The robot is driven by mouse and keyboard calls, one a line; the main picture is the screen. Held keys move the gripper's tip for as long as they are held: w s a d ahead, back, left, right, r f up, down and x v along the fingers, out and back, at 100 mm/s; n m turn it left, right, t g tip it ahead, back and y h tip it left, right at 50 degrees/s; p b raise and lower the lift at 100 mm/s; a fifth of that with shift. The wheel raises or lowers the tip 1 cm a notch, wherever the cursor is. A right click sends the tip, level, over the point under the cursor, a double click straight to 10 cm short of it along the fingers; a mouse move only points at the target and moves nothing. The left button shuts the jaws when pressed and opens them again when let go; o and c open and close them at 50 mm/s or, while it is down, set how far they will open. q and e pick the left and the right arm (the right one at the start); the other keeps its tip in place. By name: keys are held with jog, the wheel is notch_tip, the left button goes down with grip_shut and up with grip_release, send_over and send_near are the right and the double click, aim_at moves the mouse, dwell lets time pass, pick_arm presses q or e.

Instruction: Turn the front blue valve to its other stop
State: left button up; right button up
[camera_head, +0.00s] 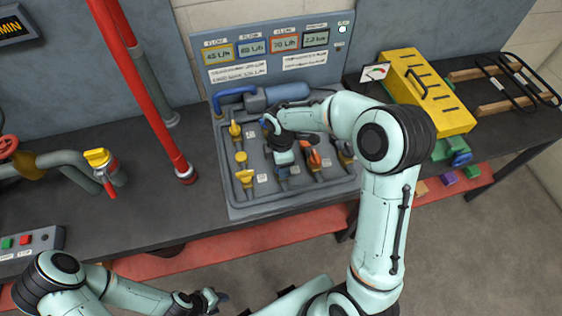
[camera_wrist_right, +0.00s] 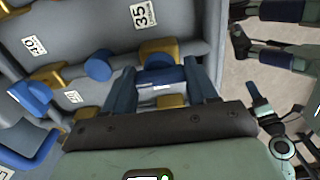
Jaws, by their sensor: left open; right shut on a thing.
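The front blue valve (camera_wrist_right: 160,76) shows in the right wrist view as a blue handle between brass fittings. My right gripper (camera_wrist_right: 163,84) is shut on this handle, with one dark blue finger on each side of it. In the head view my right gripper (camera_head: 283,172) reaches down onto the grey valve panel (camera_head: 240,208), near its front part. The gripper and wrist hide most of the held valve there. My left gripper (camera_head: 213,299) is open and empty at the bottom of the head view, in front of the bench and away from the panel.
Several yellow valves (camera_head: 241,158) stand on the panel's left side, and an orange valve (camera_head: 313,159) stands just right of my right gripper. Other blue handles (camera_wrist_right: 98,65) show close by in the wrist view. A red pipe (camera_head: 150,95) rises left of the panel.

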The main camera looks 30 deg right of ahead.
pick_arm(q)
jog(key=shift+r, duration=0.1)
pick_arm(e)
jog(key=shift+w+r, duration=0.1)
dwell(0.4)
jog(key=o, duration=1.1)
jog(key=shift+c, duration=0.2)
pick_arm(q)
jog(key=shift+w+r+p, duration=0.6)
jog(key=shift+w+r, duration=0.15)
jog(key=shift+w, duration=0.05)
pick_arm(e)
notch_tip(320, 180, up, 13)
jog(key=shift+r, duration=0.15)
pick_arm(q)
jog(key=shift+s, duration=0.15)
